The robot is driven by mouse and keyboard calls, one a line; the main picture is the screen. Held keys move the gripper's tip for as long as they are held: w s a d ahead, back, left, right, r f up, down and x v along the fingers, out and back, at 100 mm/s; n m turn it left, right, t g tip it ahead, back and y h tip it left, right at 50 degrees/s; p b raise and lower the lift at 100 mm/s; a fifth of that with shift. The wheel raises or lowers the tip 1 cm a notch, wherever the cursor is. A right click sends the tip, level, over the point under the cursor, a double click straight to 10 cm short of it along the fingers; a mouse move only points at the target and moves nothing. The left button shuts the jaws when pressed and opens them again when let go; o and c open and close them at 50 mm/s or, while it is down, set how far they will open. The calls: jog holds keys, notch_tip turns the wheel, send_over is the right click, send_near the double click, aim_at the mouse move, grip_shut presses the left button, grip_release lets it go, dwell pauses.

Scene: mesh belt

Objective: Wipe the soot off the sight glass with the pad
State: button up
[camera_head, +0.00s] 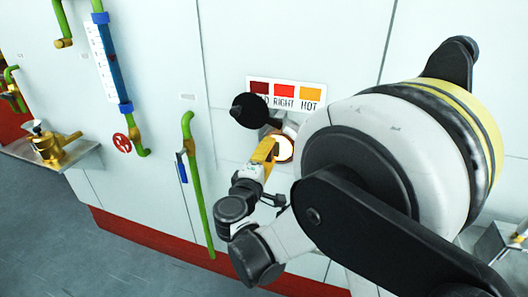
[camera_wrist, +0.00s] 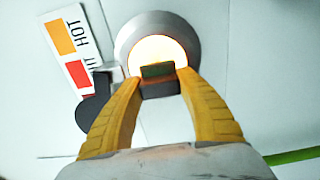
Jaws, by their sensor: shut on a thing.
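The sight glass (camera_head: 286,150) glows bright white-orange inside a round grey metal ring on the pale wall. In the wrist view the glass (camera_wrist: 157,48) looks bright over its visible part, and no dark soot shows there. My gripper (camera_head: 271,146) has yellow fingers and is at the glass. In the wrist view my gripper (camera_wrist: 160,80) is shut on a small dark pad (camera_wrist: 157,70). The pad overlaps the lower part of the glass; I cannot tell whether it touches. The glass behind the pad and fingers is hidden.
A round black cover (camera_head: 250,110) sits beside the glass, below a colour label (camera_head: 287,93) reading "RIGHT" and "HOT". Green pipes (camera_head: 195,180), a blue gauge (camera_head: 112,65), a red handwheel (camera_head: 122,143) and a shelf (camera_head: 80,158) with a brass fitting (camera_head: 50,145) are to the left.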

jog(key=shift+s+d, duration=0.85)
jog(key=shift+d, duration=1.6)
jog(key=w+a, duration=0.2)
jog(key=a, duration=0.4)
jog(key=shift+w+a, duration=0.15)
jog(key=shift+a, duration=0.05)
jog(key=v, duration=0.6)
jog(key=v, duration=0.3)
